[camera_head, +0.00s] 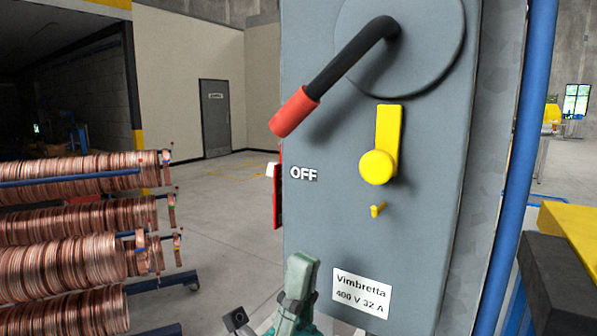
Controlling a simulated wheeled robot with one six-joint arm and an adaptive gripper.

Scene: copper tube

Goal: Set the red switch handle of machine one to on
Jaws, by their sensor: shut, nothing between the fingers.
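The switch handle is a black lever with a red grip (295,112), mounted on a round grey disc (437,62) on the grey machine cabinet (335,215). It slants down and left from its pivot, with the red end above the OFF label (303,174). No ON label shows in view. My gripper (302,268) shows as greenish fingers at the bottom edge, in front of the cabinet's lower left part. It is shut and empty, below the red grip and apart from it. The rest of the gripper is cut off by the frame.
A yellow latch with a round knob (377,167) and a small yellow peg (377,210) stick out below the handle. A blue post (519,160) stands right of the cabinet. Racks of copper coils (75,220) stand at the left. Open floor lies behind.

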